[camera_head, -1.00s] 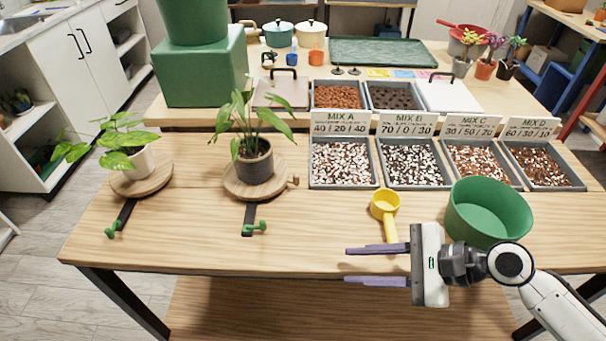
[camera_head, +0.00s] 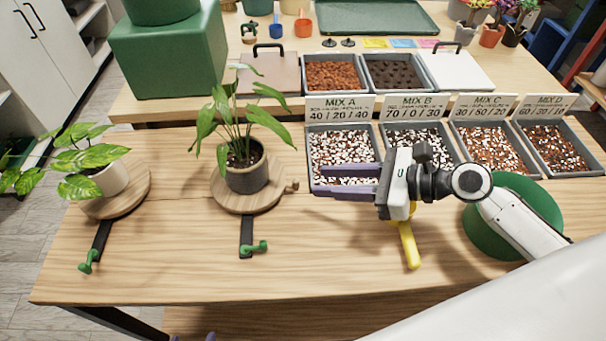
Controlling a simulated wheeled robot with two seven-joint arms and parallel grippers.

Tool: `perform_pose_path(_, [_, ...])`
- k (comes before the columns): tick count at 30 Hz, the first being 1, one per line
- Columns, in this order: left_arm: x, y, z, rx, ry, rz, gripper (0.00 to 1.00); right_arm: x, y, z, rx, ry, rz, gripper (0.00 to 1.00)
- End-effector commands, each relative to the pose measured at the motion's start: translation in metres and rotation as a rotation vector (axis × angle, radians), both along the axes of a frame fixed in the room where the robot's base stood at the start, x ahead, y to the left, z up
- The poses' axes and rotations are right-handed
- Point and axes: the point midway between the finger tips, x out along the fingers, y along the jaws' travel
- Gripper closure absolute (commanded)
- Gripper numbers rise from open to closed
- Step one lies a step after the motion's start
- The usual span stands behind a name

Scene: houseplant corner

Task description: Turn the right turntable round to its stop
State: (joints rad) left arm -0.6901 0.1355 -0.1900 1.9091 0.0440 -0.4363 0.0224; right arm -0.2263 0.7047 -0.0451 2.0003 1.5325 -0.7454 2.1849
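The right turntable (camera_head: 232,205) is a round wooden disc on the table, with a small wooden peg (camera_head: 292,186) on its right rim. A leafy plant in a dark ribbed pot (camera_head: 247,177) stands upright on it. A black bar with a green hooked piece (camera_head: 258,247) extends from its front. My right gripper (camera_head: 318,181) is open and empty, its purple fingers pointing left, in front of the MIX A tray and just right of the peg, apart from it. Of my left gripper, only purple tips (camera_head: 210,337) show at the bottom edge.
The left turntable (camera_head: 128,204) carries a plant in a white pot (camera_head: 110,178). A yellow scoop (camera_head: 408,245) lies under my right gripper, partly hidden. A green bowl (camera_head: 482,225) is behind my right arm. The MIX A tray (camera_head: 318,133) is close behind the fingers. The front middle table is clear.

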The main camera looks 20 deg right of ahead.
Motion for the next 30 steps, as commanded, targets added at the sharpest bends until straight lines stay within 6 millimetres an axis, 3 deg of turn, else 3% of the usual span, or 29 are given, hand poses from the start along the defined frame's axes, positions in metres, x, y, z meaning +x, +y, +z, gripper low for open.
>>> perform_pose_path(9, [-0.004,0.000,-0.003,0.000,0.009,-0.001,0.46,0.030,0.038,-0.019,0.002,-0.001,0.001,0.69])
perform_pose_path(22, [0.007,-0.001,0.002,-0.001,-0.012,-0.001,0.46,0.035,0.045,-0.023,-0.002,-0.001,0.002,0.69])
perform_pose_path(27, [0.006,-0.001,0.002,-0.001,-0.013,0.000,0.46,0.035,0.045,-0.023,-0.002,-0.001,0.002,0.98])
perform_pose_path(30, [0.006,-0.001,0.002,-0.001,-0.012,-0.001,0.46,0.035,0.045,-0.023,-0.002,-0.001,0.002,1.00])
